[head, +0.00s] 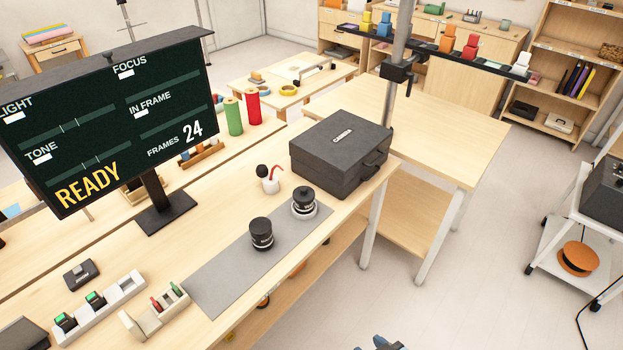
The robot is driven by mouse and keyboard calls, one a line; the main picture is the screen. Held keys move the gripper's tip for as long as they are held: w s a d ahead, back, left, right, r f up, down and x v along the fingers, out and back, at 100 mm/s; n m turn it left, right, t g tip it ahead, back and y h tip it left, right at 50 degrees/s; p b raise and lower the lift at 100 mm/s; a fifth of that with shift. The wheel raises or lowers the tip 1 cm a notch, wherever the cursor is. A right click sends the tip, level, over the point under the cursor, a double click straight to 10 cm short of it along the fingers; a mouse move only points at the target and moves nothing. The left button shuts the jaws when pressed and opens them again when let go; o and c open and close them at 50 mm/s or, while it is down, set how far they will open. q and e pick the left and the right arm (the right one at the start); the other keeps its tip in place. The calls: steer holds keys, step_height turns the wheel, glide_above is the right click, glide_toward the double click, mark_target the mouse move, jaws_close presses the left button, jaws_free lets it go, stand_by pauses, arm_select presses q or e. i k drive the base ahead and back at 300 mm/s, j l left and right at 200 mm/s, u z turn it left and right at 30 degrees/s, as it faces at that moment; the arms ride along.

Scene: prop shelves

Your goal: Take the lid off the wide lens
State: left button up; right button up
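Two short black lenses stand upright on a grey mat (215,285) on the long wooden bench. The nearer lens (261,235) is black with small white lettering on its side. The farther lens (303,202) has a dark top and sits on a pale ring or base. Both look covered on top. The lettering is too small to tell which is the wide one. Neither of my grippers shows clearly; only a small blue-grey piece appears at the bottom edge, and I cannot tell what part it is.
A dark grey case (342,152) stands behind the lenses at the bench's right end. A monitor (110,115), a battery rack (100,308) and a small wooden holder (155,312) are left. The mat's near part is clear.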

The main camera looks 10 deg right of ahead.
mark_target(301, 195)
steer(key=i+l, duration=0.35)
steer(key=l, duration=0.15)
steer(key=i+l, duration=0.35)
steer(key=l, duration=0.15)
